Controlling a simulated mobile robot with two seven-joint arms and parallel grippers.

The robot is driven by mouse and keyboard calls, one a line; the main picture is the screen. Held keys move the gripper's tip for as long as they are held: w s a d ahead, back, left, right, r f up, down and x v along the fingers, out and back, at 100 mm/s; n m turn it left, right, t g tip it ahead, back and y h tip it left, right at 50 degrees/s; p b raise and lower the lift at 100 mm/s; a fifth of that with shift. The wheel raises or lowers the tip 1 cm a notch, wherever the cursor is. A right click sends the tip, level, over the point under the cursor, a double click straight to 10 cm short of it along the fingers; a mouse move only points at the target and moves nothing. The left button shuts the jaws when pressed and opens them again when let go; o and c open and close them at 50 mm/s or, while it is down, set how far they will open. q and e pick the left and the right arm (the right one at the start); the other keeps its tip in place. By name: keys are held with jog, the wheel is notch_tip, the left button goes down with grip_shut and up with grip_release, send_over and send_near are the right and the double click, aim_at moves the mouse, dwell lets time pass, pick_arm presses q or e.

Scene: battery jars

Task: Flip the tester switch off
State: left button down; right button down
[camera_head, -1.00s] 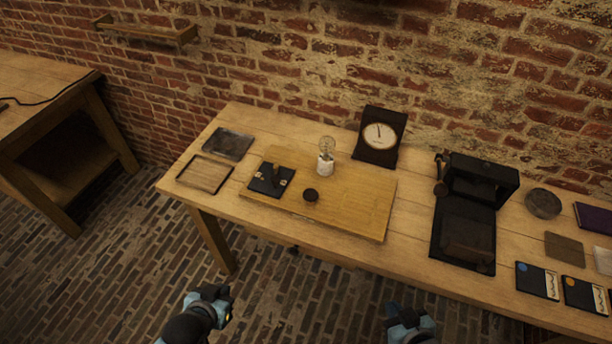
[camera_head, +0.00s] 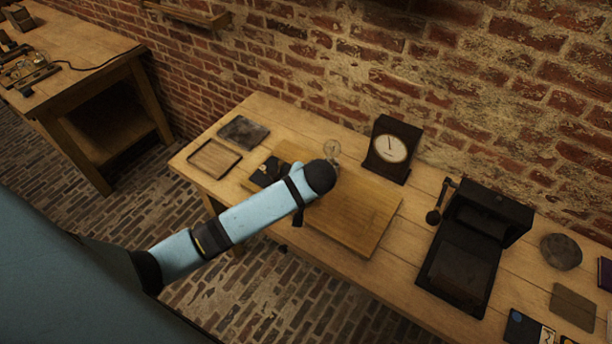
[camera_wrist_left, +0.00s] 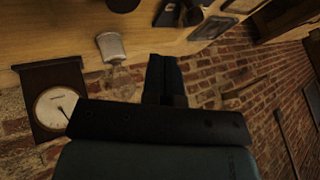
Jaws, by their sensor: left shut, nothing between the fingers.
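The tester is a wooden board (camera_head: 352,222) on the workbench. A black switch base (camera_head: 264,175) sits at its left end, partly hidden by my left arm. The switch also shows at the top edge of the left wrist view (camera_wrist_left: 172,14), cut off, so I cannot tell its lever position. A clear bulb (camera_head: 331,150) stands on the board; its pale socket shows in the left wrist view (camera_wrist_left: 111,46). My left gripper (camera_wrist_left: 164,80) is shut and empty, apart from the switch, beside the bulb in that view. My arm hides it in the head view. My right gripper is out of view.
A dial gauge (camera_head: 391,149) stands behind the board. Two shallow trays, a dark one (camera_head: 243,132) and a wooden one (camera_head: 214,159), lie to the left. A black cranked device (camera_head: 468,250) stands to the right. The brick wall bounds the bench's back.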

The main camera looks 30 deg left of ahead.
pick_arm(q)
jog(key=shift+r, duration=0.15)
jog(key=shift+a, duration=0.1)
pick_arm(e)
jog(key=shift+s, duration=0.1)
pick_arm(q)
jog(key=p+x, duration=0.1)
jog(key=x, duration=0.9)
jog(key=a+p, duration=0.1)
jog(key=a, duration=0.2)
jog(key=shift+a+p, duration=0.15)
jog(key=shift+p, duration=0.15)
jog(key=shift+a, duration=0.3)
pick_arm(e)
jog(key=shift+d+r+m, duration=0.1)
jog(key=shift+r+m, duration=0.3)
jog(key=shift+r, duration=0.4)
pick_arm(q)
jog(key=shift+w+f, duration=0.1)
jog(key=shift+f, duration=0.1)
